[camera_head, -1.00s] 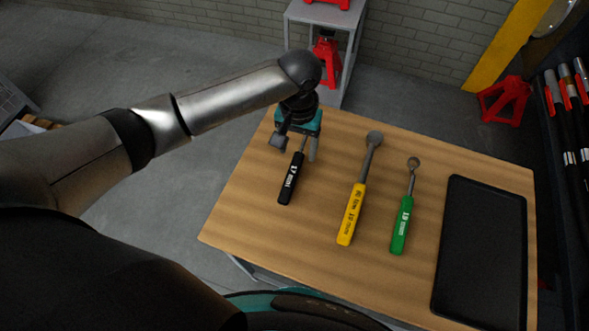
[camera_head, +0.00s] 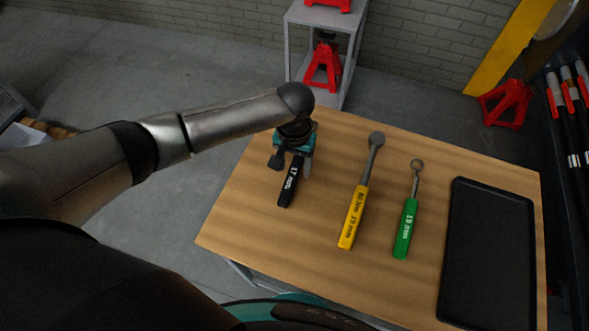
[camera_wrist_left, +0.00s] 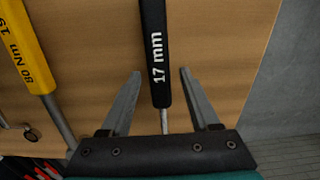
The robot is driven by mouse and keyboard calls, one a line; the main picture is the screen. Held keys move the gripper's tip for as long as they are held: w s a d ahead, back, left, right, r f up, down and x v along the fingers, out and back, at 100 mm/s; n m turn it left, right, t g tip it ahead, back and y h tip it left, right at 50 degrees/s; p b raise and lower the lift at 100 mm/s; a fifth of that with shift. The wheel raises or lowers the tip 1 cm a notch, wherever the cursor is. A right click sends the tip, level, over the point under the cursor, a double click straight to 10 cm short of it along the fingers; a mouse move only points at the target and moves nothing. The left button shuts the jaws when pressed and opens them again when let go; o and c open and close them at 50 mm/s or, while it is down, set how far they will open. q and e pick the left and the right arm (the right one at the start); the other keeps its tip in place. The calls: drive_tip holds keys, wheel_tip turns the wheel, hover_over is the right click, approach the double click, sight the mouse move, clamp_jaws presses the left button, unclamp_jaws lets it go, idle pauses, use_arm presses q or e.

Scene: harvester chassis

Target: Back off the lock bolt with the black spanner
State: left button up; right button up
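The black spanner (camera_head: 289,186), marked 17 mm, lies at the left of the wooden table. My left gripper (camera_head: 292,172) is over its far end and hides the head of the tool. In the left wrist view the spanner (camera_wrist_left: 156,60) runs between the two fingers of my left gripper (camera_wrist_left: 157,84). The fingers are open, with a gap on each side of the handle and shaft. The lock bolt does not show in any view. My right gripper is not in view.
A yellow torque wrench (camera_head: 353,215) and a green spanner (camera_head: 406,228) lie to the right on the wooden table (camera_head: 320,265). A black tray (camera_head: 488,250) lies at the table's right side.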

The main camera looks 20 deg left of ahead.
use_arm(q)
clamp_jaws()
idle(1.2)
